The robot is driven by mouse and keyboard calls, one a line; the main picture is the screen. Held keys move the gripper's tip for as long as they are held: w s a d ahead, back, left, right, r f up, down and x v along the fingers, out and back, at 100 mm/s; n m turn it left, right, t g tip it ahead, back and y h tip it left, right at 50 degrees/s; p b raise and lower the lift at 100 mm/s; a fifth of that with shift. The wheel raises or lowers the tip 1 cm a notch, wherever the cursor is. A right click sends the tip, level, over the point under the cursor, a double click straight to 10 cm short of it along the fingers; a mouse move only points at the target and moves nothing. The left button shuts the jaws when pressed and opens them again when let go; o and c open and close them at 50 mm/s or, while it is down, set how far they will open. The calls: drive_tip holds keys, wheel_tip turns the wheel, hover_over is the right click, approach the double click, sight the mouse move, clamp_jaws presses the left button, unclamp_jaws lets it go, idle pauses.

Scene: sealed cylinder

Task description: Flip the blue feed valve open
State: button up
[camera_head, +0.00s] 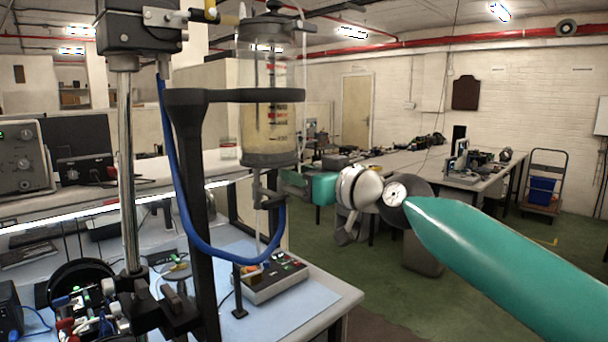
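A clear sealed cylinder (285,75) with dark caps and red and black marks hangs in a black ring bracket (235,96). A blue hose (190,215) runs down from the upper left and loops up beneath the cylinder. A small dark blue-grey fitting (272,201) sits below the bottom cap, where the hose ends; I cannot clearly make out the blue feed valve's lever or its position. My gripper (288,179) is just right of this fitting, at the end of my teal arm. Its fingers are small and dark, and I cannot tell whether they touch anything.
A control box (268,280) with buttons sits on the blue-topped bench (320,295) below the cylinder. A steel post (126,170) and black clamps stand at left. Green floor (390,285) is open behind the bench; a far table (400,160) holds equipment.

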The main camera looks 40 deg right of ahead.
drive_tip(key=s, duration=1.3)
drive_tip(key=shift+s+d, duration=0.2)
drive_tip(key=shift+s, duration=0.2)
drive_tip(key=w+a+f+n+g, duration=0.1)
drive_tip(key=w+a+f+g, duration=0.15)
drive_tip(key=a+f, duration=0.6)
drive_tip(key=w+a+f+g, duration=0.2)
drive_tip(key=a+f+g, duration=0.25)
drive_tip(key=a, duration=0.65)
drive_tip(key=s+a+f+g, duration=0.1)
drive_tip(key=a+f+g, duration=0.1)
drive_tip(key=f, duration=0.6)
drive_tip(key=s+a+f+m+g, duration=0.1)
drive_tip(key=a+f+g, duration=0.2)
drive_tip(key=f, duration=0.6)
drive_tip(key=shift+s+a+f+m+h, duration=0.2)
drive_tip(key=shift+s+a+m+h, duration=0.15)
drive_tip(key=shift+a, duration=0.85)
